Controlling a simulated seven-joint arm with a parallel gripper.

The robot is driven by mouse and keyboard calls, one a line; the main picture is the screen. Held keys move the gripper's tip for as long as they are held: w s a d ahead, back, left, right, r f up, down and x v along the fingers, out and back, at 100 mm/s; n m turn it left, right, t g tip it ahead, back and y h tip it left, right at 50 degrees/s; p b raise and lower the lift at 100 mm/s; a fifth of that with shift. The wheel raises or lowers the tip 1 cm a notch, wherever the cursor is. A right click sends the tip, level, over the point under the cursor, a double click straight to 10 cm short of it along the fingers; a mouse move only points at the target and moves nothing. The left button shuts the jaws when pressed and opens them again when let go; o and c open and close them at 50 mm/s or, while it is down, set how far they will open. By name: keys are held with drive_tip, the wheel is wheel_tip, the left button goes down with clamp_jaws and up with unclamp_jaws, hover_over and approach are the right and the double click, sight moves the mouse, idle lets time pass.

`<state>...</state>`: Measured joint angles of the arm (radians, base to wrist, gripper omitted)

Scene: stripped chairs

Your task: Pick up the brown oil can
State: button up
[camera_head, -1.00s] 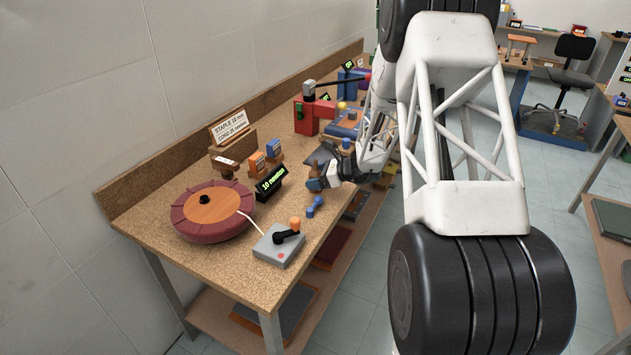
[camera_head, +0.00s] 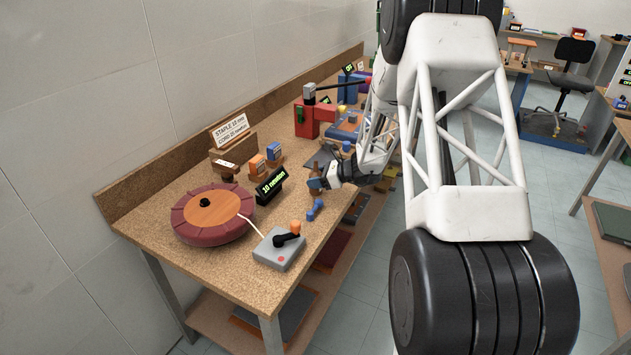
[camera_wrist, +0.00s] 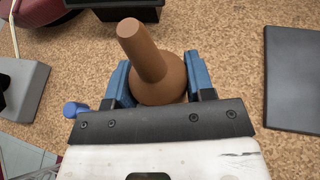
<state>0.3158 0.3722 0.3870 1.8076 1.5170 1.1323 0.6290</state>
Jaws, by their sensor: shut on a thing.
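The brown oil can (camera_wrist: 150,62) has a round body and a long narrow spout that points up and to the left in the wrist view. My gripper (camera_wrist: 158,82) is shut on its body, with one blue finger on each side. In the head view my gripper (camera_head: 318,184) is over the near right part of the cork-topped bench (camera_head: 215,285), and the can (camera_head: 314,170) shows as a small brown shape at the fingers. The can's base is hidden by the gripper, so I cannot tell whether it touches the bench.
A blue dumbbell-shaped piece (camera_head: 315,210) lies just in front of my gripper. A grey joystick box (camera_head: 279,250), a maroon round device (camera_head: 212,212) and a black "10 newton" display (camera_head: 271,186) stand to the left. A dark flat plate (camera_wrist: 293,80) lies to the right in the wrist view.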

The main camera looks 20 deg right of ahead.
drive_tip(key=shift+r, duration=0.45)
wheel_tip(320, 180, up, 2)
drive_tip(key=s+a+r, duration=0.1)
drive_tip(key=s+a, duration=0.1)
drive_tip(key=s, duration=1.4)
drive_tip(key=shift+r, duration=0.2)
drive_tip(key=shift+w, duration=0.15)
